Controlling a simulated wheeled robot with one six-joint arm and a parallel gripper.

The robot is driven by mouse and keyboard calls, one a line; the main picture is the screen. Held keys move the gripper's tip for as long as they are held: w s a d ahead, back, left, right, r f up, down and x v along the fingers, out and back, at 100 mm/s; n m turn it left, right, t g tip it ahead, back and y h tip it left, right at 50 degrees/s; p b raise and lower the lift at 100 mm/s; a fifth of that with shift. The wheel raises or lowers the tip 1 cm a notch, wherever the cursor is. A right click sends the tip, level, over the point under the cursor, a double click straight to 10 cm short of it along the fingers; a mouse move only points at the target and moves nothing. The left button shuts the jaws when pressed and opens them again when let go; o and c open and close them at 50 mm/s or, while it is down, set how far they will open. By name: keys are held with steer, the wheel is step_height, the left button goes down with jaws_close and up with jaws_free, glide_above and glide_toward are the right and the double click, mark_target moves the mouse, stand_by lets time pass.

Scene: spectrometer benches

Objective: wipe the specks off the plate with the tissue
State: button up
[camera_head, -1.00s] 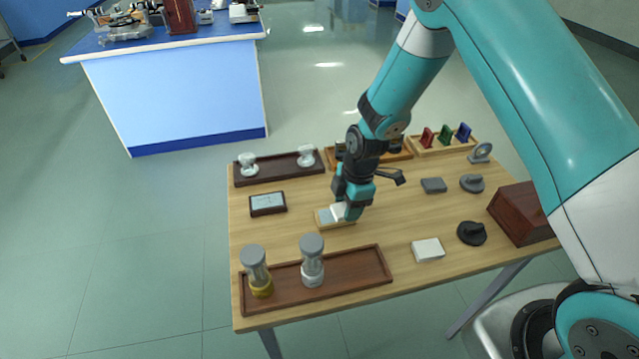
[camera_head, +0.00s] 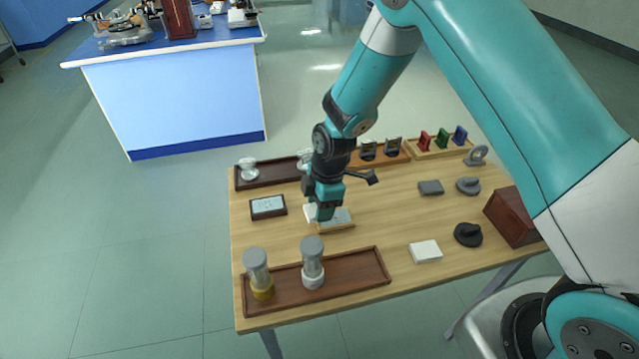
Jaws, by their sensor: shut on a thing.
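The plate (camera_head: 341,219) is a small pale grey-blue panel in a light wooden frame near the middle of the wooden table. My gripper (camera_head: 322,213) points down at the plate's left end. It is shut on the white tissue (camera_head: 309,212), which shows at the left of the fingers. The gripper hides the plate's left part. Whether the tissue touches the plate cannot be told. Specks on the plate are too small to make out clearly.
A dark-framed panel (camera_head: 268,206) lies left of the plate. A brown tray (camera_head: 354,279) with two capped jars stands in front. A white block (camera_head: 425,251), dark knobs and a wooden box (camera_head: 510,217) are at right. Trays line the back.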

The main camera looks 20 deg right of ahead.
steer(key=shift+r+p, duration=1.7)
steer(key=shift+r, duration=1)
steer(key=shift+s, duration=0.1)
